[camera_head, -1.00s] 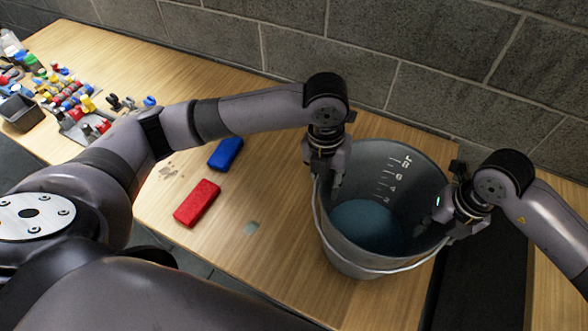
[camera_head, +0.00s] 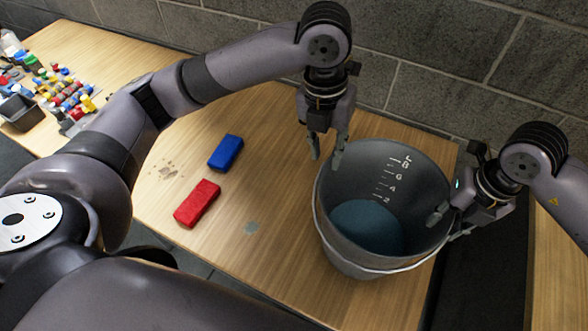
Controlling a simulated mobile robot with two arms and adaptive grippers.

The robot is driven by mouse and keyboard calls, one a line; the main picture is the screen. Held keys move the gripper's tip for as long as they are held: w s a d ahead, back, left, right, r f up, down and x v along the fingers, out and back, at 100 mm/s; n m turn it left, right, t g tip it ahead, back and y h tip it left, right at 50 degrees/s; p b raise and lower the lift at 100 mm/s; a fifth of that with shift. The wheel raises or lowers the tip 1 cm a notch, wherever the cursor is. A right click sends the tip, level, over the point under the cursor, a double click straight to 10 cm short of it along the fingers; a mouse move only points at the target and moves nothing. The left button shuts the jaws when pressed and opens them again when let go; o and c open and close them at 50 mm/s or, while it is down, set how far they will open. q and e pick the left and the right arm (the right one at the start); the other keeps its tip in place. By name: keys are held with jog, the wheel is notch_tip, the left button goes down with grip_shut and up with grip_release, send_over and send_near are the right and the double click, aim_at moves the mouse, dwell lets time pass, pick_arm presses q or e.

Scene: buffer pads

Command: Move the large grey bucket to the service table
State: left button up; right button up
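The large grey bucket (camera_head: 345,238) stands upright near the right end of the wooden table. It has a scale marked inside and blue liquid (camera_head: 366,226) at the bottom. My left gripper (camera_head: 325,155) is open and empty, above and just left of the bucket's back rim, apart from it. My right gripper (camera_head: 450,226) is at the bucket's right rim. One finger is inside the bucket and the other is outside, spread with the rim between them. I cannot tell whether either finger touches the wall.
A blue block (camera_head: 226,152) and a red block (camera_head: 197,204) lie on the wooden table (camera_head: 275,185) left of the bucket. Small coloured items and a dark bin (camera_head: 20,112) are at the far left. A dark gap separates this table from another wooden surface (camera_head: 555,270) at right. A block wall stands behind.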

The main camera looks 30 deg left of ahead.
jog(key=r, duration=0.6)
jog(key=shift+d, duration=0.3)
